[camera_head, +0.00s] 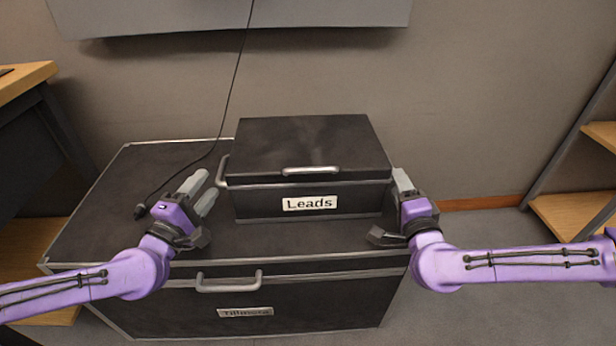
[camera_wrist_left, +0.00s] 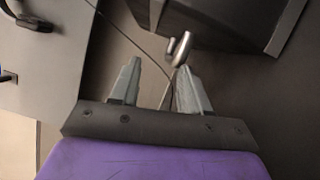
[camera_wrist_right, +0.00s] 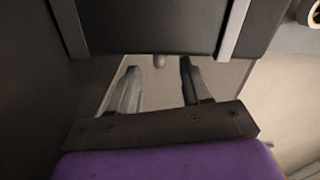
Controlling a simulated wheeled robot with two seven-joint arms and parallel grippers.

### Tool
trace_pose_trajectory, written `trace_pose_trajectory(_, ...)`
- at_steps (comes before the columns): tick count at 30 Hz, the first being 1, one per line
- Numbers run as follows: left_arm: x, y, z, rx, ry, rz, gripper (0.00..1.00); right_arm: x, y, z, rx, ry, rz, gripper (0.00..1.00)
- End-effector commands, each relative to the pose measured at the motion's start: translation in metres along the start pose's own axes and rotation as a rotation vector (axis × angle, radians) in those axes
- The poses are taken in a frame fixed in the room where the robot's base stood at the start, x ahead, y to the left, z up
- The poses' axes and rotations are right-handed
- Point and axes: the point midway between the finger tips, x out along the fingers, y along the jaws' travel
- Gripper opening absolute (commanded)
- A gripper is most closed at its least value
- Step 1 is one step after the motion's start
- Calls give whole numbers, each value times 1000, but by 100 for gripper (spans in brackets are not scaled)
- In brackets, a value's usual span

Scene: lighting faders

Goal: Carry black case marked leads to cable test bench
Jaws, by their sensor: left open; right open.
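The black case marked "Leads" (camera_head: 310,150) sits closed on top of a larger black case. It has a front handle (camera_head: 311,170) and a silver handle (camera_head: 222,172) on its left side. My left gripper (camera_head: 205,190) is open just left of that handle. In the left wrist view the side handle (camera_wrist_left: 180,46) shows close to the right fingertip, not clearly between the fingers. My right gripper (camera_head: 402,182) is open beside the case's right side. In the right wrist view the case (camera_wrist_right: 150,25) is just ahead, with a small grey piece (camera_wrist_right: 160,62) between the fingertips.
The larger black case (camera_head: 330,262) has a front handle and a label that is hard to read. A cable (camera_head: 232,95) hangs down and ends on its lid. A wooden-topped table (camera_head: 25,78) stands at the left; shelves (camera_head: 575,215) stand at the right. A wall is behind.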

Motion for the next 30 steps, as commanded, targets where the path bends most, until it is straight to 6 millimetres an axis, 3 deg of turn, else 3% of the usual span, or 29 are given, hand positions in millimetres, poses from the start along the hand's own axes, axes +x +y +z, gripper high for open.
trace_pose_trajectory(3,-2,-26,-4,-1,0,-6,46,16,0,0,-1,1,0,48)
trace_pose_trajectory(9,40,-23,-3,2,-3,0,46,43,1,-1,-2,1,1,48)
trace_pose_trajectory(15,67,-23,-3,1,-2,-1,46,62,1,-1,0,1,1,48)
trace_pose_trajectory(27,74,-22,-3,0,-2,0,46,67,0,-1,1,1,1,48)
trace_pose_trajectory(30,74,-22,-3,0,-2,0,13,67,0,-1,1,1,1,16)
